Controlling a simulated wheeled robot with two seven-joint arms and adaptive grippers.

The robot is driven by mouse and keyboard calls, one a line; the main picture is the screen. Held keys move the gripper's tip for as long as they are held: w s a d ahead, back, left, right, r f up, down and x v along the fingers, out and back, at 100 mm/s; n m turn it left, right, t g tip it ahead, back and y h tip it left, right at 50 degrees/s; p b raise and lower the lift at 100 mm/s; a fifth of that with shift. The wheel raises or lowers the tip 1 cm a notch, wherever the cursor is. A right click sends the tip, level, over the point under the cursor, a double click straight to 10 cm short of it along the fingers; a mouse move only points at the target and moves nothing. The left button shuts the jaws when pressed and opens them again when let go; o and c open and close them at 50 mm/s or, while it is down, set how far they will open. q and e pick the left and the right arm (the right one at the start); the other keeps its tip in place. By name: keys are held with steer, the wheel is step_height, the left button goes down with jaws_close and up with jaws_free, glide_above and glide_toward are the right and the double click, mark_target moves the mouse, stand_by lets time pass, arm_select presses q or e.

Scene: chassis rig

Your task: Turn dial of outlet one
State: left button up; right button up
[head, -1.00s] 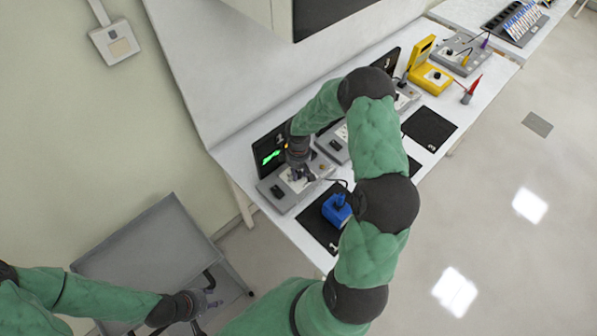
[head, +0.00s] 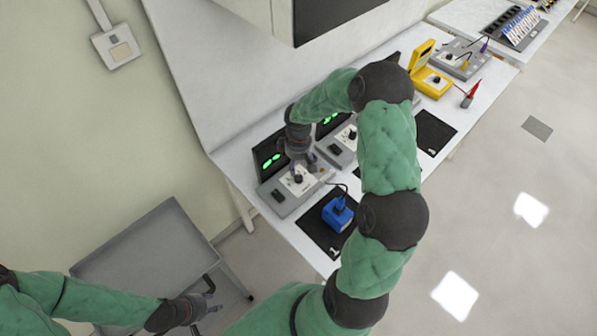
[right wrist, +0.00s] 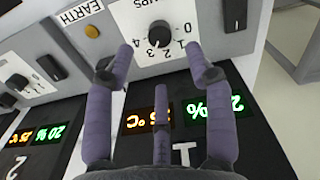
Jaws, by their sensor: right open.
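Outlet one is a grey unit (head: 283,203) at the near end of the bench, with a white panel and a black round dial (head: 298,179). In the right wrist view the dial (right wrist: 158,35) sits on a numbered scale, seen upside down. Its black display panel (right wrist: 245,140) shows orange and green figures. My right gripper (right wrist: 160,62) is open, its purple fingertips apart on either side below the dial in that view, and nothing is between them. In the head view it hangs just behind the dial. My left gripper (head: 212,298) is open and empty over the grey cart.
A second outlet unit (head: 337,150) stands close beside outlet one. A blue plug-in box (head: 338,214) sits on a black mat (head: 318,238) in front, its cable running to the unit. The grey cart (head: 140,250) stands at lower left. A yellow case (head: 430,82) is farther along.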

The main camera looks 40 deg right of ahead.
steer(key=shift+r, duration=2.35)
steer(key=shift+a+f, duration=0.1)
steer(key=shift+f, duration=0.05)
